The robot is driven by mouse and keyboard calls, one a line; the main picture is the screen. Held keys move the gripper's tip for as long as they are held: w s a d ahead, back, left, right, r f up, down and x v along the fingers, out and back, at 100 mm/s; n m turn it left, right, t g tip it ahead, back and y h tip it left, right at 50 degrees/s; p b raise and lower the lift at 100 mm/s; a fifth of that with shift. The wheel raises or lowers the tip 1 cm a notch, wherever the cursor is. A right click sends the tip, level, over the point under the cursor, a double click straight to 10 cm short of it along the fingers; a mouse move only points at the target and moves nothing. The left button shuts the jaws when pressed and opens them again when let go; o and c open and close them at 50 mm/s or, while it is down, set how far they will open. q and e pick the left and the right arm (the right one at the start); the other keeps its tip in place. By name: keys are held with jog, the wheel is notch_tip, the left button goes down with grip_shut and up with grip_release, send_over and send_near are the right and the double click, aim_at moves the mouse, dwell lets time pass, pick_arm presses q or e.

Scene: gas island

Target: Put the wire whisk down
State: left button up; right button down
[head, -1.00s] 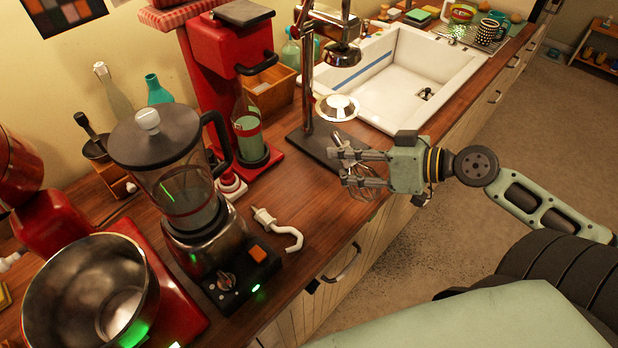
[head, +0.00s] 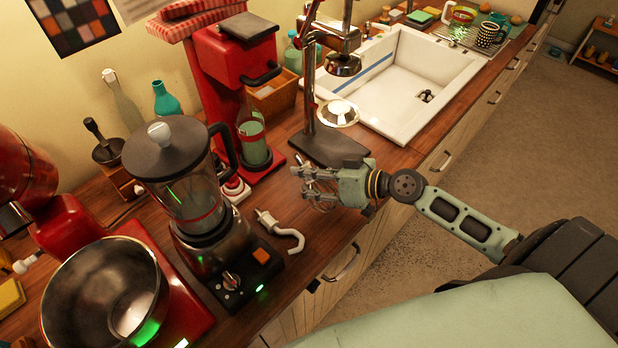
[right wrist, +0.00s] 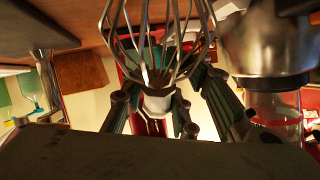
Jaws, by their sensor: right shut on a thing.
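My right gripper (head: 308,181) reaches in from the right and is over the counter's front edge, between the blender and the sink. It is shut on the wire whisk (head: 326,202), whose wire loops show faintly below the fingers. In the right wrist view, the whisk (right wrist: 160,40) fills the upper middle, with its white collar between the fingers (right wrist: 157,110). I cannot tell whether the whisk touches the counter. The wooden counter (head: 322,240) lies under and beside the gripper. My left gripper is not in view.
A white dough hook (head: 285,236) lies on the counter left of the gripper. A blender (head: 185,190), a steel bowl (head: 75,300) and a red coffee machine (head: 235,60) stand left. A dark stand base (head: 330,150) and the sink (head: 400,75) are behind. Little counter is free.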

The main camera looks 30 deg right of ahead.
jog(key=shift+f, duration=0.75)
jog(key=shift+f+b, duration=0.5)
jog(key=shift+b, duration=0.15)
jog(key=c, duration=1.3)
grip_release()
jog(key=shift+r, duration=0.1)
